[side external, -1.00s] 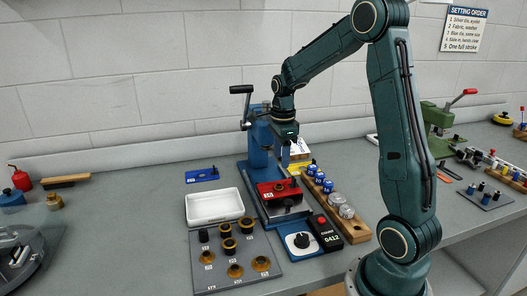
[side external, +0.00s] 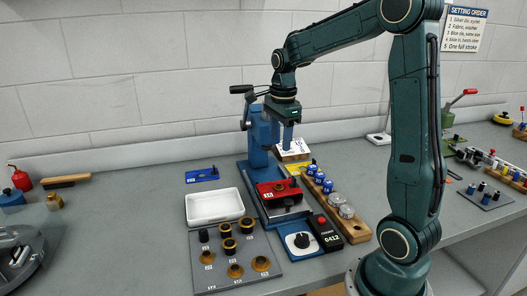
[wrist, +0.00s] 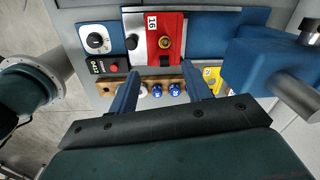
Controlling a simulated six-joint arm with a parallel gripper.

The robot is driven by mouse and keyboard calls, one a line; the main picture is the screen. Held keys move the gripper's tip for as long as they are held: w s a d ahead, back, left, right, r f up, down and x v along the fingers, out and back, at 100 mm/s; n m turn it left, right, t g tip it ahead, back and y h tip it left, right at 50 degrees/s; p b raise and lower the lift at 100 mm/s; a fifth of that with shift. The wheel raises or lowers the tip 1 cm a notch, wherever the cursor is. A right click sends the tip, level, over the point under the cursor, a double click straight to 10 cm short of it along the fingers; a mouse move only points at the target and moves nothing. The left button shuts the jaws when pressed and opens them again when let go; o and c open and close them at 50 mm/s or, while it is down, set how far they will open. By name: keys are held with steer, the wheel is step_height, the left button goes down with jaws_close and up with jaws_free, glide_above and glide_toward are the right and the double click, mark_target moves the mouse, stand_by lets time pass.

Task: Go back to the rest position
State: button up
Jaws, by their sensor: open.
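My gripper (side external: 288,148) hangs pointing down above the bench, beside the upper part of the blue press (side external: 262,138). In the wrist view my gripper (wrist: 157,80) shows two blue fingers set well apart with nothing held between them. Below it is the red slide block (side external: 282,190) on the press base. The red block also shows in the wrist view (wrist: 171,28), marked 16, with a brass-coloured round piece (wrist: 165,42) in it. The fingers look clear of the press and the bench items.
A wooden rack (side external: 356,233) with blue-capped and clear jars runs right of the press. A white tray (side external: 189,214), a grey plate (side external: 205,283) with brass-coloured dies and a black 0412 counter (side external: 326,235) are close by. A green press (side external: 445,118) stands back right.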

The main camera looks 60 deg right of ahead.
steer(key=s+a+r+n+t, duration=0.2)
steer(key=s+a+n, duration=0.6)
steer(key=n, duration=0.4)
steer(key=s+a+r+n+t, duration=0.2)
steer(key=s+a+n+t, duration=0.1)
steer(key=s+a+n, duration=0.5)
steer(key=a+n, duration=0.2)
steer(key=n, duration=0.2)
steer(key=shift+s+a+r+n, duration=0.15)
steer(key=shift+a+n, duration=0.15)
steer(key=shift+a, duration=0.1)
